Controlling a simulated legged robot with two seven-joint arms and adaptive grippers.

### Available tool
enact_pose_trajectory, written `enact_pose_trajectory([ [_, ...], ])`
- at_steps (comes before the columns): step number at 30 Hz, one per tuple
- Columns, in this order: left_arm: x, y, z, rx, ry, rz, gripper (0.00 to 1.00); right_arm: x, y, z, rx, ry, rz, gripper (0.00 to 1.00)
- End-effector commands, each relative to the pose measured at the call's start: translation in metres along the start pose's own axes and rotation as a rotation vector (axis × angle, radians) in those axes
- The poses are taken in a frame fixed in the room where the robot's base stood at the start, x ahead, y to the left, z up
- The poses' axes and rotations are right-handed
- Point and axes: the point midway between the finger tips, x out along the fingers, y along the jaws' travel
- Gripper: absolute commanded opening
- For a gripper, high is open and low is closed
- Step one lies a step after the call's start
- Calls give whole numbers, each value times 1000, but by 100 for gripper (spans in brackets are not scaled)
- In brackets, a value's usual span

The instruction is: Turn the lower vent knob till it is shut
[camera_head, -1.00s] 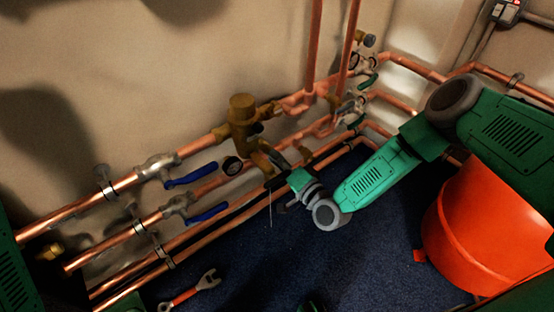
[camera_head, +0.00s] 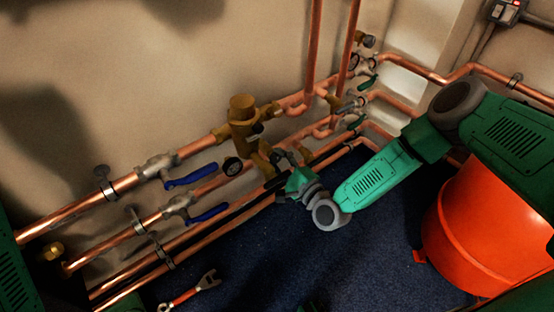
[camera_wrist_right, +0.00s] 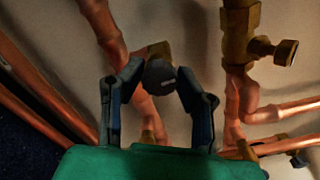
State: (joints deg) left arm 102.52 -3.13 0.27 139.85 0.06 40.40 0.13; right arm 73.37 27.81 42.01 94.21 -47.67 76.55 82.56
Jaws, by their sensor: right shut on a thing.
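My right gripper (camera_head: 282,160) reaches down to the pipework beside the brass valve body (camera_head: 242,122). In the right wrist view its two dark fingers (camera_wrist_right: 160,80) are closed on opposite sides of a dark round knob (camera_wrist_right: 158,74) with a pale mark on its face. A brass piece (camera_wrist_right: 160,49) shows behind this knob, by a copper pipe. In the head view the held knob is hidden or too small to make out by the fingers. My left gripper is not in view.
Blue-handled valves (camera_head: 190,177) sit on the copper pipes at left. A black round part (camera_head: 232,166) is close left of the right gripper. An orange bucket (camera_head: 480,225) stands at right, and a wrench (camera_head: 196,288) lies on the dark blue floor (camera_head: 300,255).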

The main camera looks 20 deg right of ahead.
Motion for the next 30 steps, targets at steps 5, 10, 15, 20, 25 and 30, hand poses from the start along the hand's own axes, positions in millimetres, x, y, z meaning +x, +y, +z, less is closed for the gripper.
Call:
enact_pose_trajectory([
  [5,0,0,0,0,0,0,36,-2,3,-6,76,12,7,1],
  [10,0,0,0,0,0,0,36,-2,3,-6,117,13,7,1],
  [15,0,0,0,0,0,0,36,-3,3,-6,133,13,8,1],
  [20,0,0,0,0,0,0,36,-3,4,-6,134,12,8,1],
  [25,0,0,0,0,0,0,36,-3,4,-6,134,12,9,1],
  [30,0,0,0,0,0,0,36,-2,3,-4,134,9,7,50],
])
